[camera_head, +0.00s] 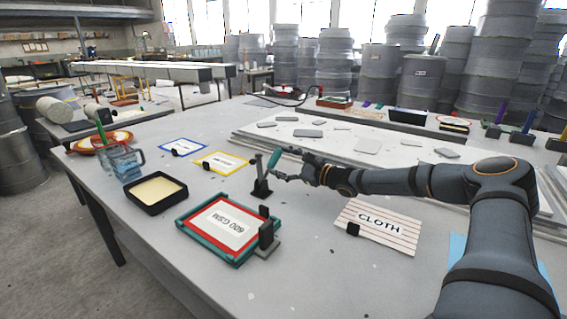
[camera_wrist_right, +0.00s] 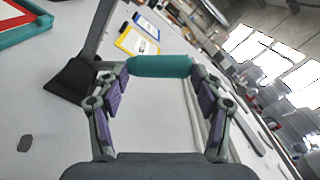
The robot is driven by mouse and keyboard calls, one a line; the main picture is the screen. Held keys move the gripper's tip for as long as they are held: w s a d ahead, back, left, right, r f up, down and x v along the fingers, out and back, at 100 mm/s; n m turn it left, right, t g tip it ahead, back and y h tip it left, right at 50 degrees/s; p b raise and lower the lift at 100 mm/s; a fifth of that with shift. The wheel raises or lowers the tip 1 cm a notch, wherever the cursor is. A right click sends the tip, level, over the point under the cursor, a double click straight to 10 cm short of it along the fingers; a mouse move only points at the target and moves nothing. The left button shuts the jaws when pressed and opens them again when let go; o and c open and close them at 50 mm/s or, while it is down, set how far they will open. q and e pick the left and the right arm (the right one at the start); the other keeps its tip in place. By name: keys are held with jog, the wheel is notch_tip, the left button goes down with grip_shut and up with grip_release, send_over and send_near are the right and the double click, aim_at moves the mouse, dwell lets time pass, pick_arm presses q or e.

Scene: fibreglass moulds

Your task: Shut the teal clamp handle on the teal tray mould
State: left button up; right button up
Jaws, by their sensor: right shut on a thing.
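The teal tray mould (camera_head: 183,228) lies on the table with a red-bordered card marked 600 GSM (camera_head: 222,222) in it. A dark clamp block (camera_head: 268,236) stands at its right edge. Behind it a dark upright clamp bracket (camera_head: 261,187) carries a grey arm. The teal clamp handle (camera_head: 274,160) is raised beside this bracket; it also shows in the right wrist view (camera_wrist_right: 160,66). My right gripper (camera_head: 287,165) is shut on the handle, with a finger at each end in the wrist view. Where the handle joins the clamp is unclear. My left gripper is not in view.
A black tray with cream contents (camera_head: 147,206) and a clear jug (camera_head: 124,160) stand to the left. Blue (camera_head: 184,147) and yellow (camera_head: 222,162) framed cards lie behind. A CLOTH card (camera_head: 376,227) lies to the right. White slabs (camera_head: 345,138) lie at the back.

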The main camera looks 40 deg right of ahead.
jog(key=a+r+n+p, duration=0.1)
jog(key=a+n+p, duration=0.1)
jog(key=n, duration=0.1)
jog(key=r+n+p, duration=0.1)
jog(key=n, duration=0.1)
jog(key=shift+s+a+r, duration=0.35)
jog(key=shift+a, duration=0.05)
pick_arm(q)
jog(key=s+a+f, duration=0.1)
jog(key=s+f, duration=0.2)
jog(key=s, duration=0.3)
pick_arm(e)
jog(key=o, duration=1.7)
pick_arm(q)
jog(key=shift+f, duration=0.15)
